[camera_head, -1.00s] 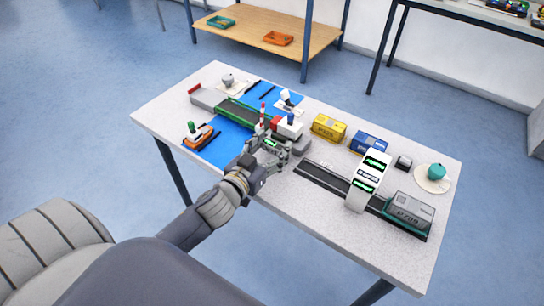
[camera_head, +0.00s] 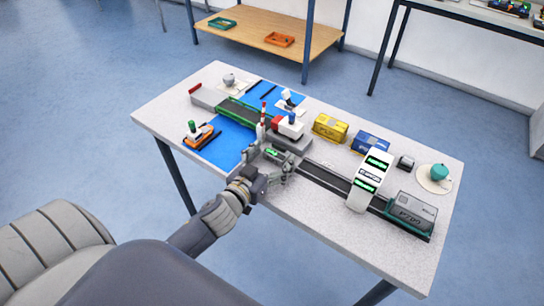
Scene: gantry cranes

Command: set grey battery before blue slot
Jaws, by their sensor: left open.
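The grey battery (camera_head: 414,207) sits in a teal-edged holder at the right end of the dark rail (camera_head: 325,178). A white gantry (camera_head: 367,190) with green displays stands across the rail, just left of the battery. A blue battery-like block (camera_head: 369,141) stands behind the rail, and a yellow one (camera_head: 329,126) is to its left. I cannot tell which thing is the blue slot. My left gripper (camera_head: 271,164) is open near the rail's left end, well left of the grey battery. A small green-lit thing (camera_head: 273,153) shows by its fingers. My right gripper is not in view.
A red and white device (camera_head: 288,125) and a red-white post (camera_head: 263,122) stand close behind my left gripper. A green-edged conveyor (camera_head: 243,112) and blue mats (camera_head: 228,140) lie left. A teal round object (camera_head: 439,172) sits at the right. The table's front right (camera_head: 330,215) is clear.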

